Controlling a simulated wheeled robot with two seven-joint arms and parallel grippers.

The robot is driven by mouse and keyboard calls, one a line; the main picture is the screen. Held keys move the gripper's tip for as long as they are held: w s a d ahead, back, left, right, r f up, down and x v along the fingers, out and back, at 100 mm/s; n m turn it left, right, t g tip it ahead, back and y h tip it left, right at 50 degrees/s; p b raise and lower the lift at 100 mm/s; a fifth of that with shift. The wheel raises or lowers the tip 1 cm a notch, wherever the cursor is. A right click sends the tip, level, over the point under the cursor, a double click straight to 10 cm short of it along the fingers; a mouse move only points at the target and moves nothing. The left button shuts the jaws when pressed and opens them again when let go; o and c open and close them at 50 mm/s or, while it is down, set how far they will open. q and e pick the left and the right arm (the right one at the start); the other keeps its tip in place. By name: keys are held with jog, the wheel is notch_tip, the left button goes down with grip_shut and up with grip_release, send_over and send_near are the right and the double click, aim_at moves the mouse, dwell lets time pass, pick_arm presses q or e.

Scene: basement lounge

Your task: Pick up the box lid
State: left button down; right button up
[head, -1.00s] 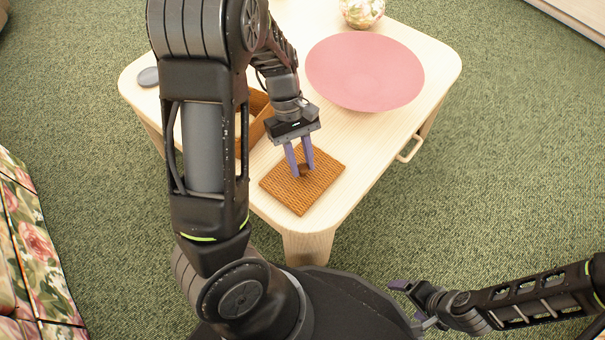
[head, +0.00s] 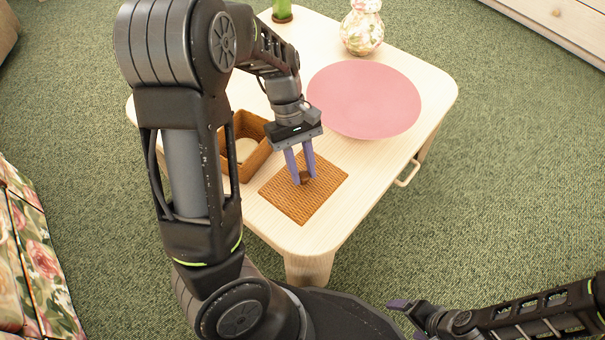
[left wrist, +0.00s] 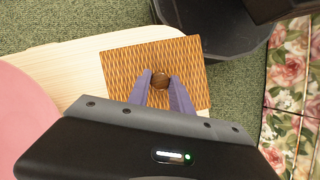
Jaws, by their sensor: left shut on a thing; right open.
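The box lid (head: 288,200) is a flat, square, woven brown panel with a small dark round knob (left wrist: 160,81). It is at the near end of the pale wooden table, beside the open woven box (head: 258,158). My left gripper (head: 304,181) points down over the lid, its purple fingers shut on the knob. The left wrist view shows the lid (left wrist: 124,66) level, with the knob between the fingertips. I cannot tell whether the lid touches the table or is slightly above it. My right gripper (head: 402,306) is open and empty, low at the right, away from the table.
A large pink dish (head: 365,98) lies on the table (head: 345,215) behind and right of the lid. A floral vase (head: 362,30) and a green object (head: 282,10) stand farther back. A floral sofa (head: 35,260) is at the left. The table's near right corner is bare.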

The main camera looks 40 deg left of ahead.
pick_arm(q)
notch_tip(320, 180, up, 2)
jog(key=shift+r, duration=0.1)
dwell(0.6)
